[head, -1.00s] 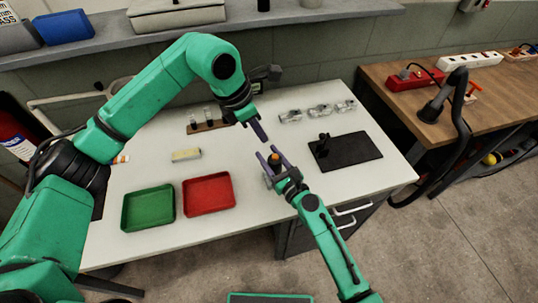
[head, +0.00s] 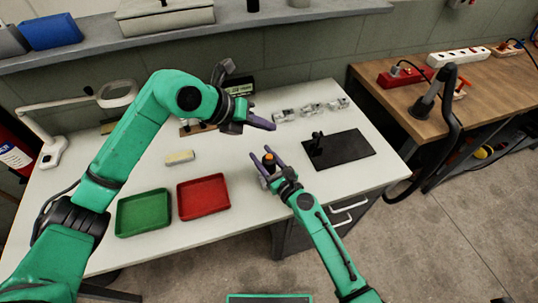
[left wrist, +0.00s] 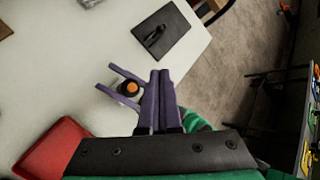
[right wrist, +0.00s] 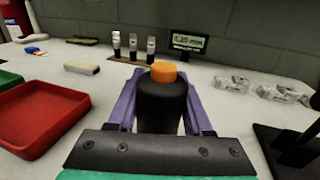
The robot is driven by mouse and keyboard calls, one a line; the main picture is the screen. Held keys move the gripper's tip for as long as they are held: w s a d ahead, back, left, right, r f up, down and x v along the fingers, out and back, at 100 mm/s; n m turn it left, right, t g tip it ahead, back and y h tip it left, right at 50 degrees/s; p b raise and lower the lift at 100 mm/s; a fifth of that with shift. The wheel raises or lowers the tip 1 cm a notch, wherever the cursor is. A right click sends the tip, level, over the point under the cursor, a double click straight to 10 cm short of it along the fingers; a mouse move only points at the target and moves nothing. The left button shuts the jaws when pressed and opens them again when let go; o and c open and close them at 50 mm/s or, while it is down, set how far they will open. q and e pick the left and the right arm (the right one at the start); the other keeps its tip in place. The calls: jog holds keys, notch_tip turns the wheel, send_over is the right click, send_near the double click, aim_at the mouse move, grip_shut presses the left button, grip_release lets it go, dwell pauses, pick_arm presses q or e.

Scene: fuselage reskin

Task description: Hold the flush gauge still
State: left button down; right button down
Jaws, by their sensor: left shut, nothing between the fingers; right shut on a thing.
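A black cylinder with an orange top, which I take for the flush gauge (right wrist: 163,98), stands upright between the purple fingers of my right gripper (right wrist: 155,85). The right gripper is shut on it, near the table's front edge in the head view (head: 262,152). The orange top also shows in the left wrist view (left wrist: 133,88). My left gripper (head: 273,126) is shut and empty, above and behind the right one in the head view. Its closed fingers also show in the left wrist view (left wrist: 158,73), beside the right gripper's fingers; whether they touch is unclear.
A green tray (head: 143,213) and a red tray (head: 204,196) lie left on the white table. A black plate (head: 350,147) with a small upright black part lies right. Clear fittings (head: 311,109), a pale block (head: 180,157) and a small display (right wrist: 188,42) stand farther back.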

pick_arm(q)
send_over(266, 161)
jog(key=shift+w+f, duration=0.1)
jog(key=shift+f, duration=4.2)
jog(key=shift+f, duration=0.4)
jog(key=shift+f, duration=0.55)
jog(key=shift+r, duration=0.95)
notch_tip(266, 161, up, 5)
jog(key=shift+r, duration=0.1)
